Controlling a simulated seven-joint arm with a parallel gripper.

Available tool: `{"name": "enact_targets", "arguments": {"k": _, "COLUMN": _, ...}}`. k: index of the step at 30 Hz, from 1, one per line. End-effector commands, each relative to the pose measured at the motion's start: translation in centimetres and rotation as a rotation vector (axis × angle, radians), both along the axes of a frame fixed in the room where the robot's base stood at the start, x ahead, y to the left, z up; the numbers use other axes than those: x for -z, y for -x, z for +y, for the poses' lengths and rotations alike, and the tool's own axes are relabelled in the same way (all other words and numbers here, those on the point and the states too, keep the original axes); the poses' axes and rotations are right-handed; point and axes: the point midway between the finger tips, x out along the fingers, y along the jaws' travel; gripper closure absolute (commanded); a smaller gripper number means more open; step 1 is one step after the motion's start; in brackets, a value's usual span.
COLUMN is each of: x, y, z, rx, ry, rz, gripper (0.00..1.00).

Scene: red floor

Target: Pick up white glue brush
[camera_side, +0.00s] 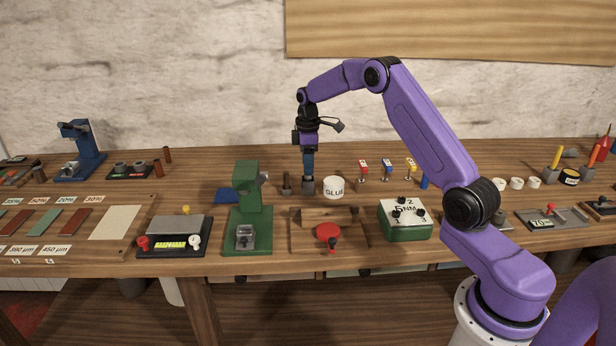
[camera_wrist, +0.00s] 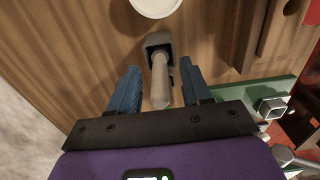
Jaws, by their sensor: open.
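The white glue brush (camera_wrist: 160,82) shows in the wrist view as a pale handle rising towards the camera from a square grey holder (camera_wrist: 158,41). My gripper (camera_wrist: 160,70) is open, with its blue fingers on either side of the handle and a visible gap on both sides. In the side view my gripper (camera_side: 308,173) points straight down just above the grey holder (camera_side: 308,186). The brush handle is hidden behind the fingers there. The white glue pot (camera_side: 334,187) stands just right of the holder, and its rim shows at the top of the wrist view (camera_wrist: 156,5).
A dark holder (camera_side: 287,188) with a stick stands close left of my gripper. A green press (camera_side: 247,205) stands in front left, a wooden fixture with a red knob (camera_side: 328,231) in front, and a green control box (camera_side: 405,220) at right. Small flagged clips (camera_side: 387,170) stand beyond the pot.

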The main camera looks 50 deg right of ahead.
Motion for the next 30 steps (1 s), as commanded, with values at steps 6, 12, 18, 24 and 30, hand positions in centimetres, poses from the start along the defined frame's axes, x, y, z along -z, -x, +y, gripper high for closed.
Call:
{"name": "enact_targets", "arguments": {"k": 6, "x": 2.2, "y": 0.1, "z": 0.0, "rx": 0.001, "ry": 0.000, "rz": 0.001, "gripper": 0.52}}
{"name": "enact_targets", "arguments": {"k": 12, "x": 2.3, "y": 0.0, "z": 0.0, "rx": 0.001, "ry": 0.000, "rz": 0.000, "gripper": 0.52}}
{"name": "enact_targets", "arguments": {"k": 18, "x": 2.3, "y": 0.0, "z": 0.0, "rx": 0.000, "ry": 0.000, "rz": 0.000, "gripper": 1.00}}
{"name": "enact_targets", "arguments": {"k": 24, "x": 2.3, "y": 0.0, "z": 0.0, "rx": 0.000, "ry": 0.001, "rz": -0.001, "gripper": 1.00}}
{"name": "enact_targets", "arguments": {"k": 30, "x": 1.7, "y": -0.1, "z": 0.0, "rx": 0.000, "ry": 0.001, "rz": -0.004, "gripper": 1.00}}
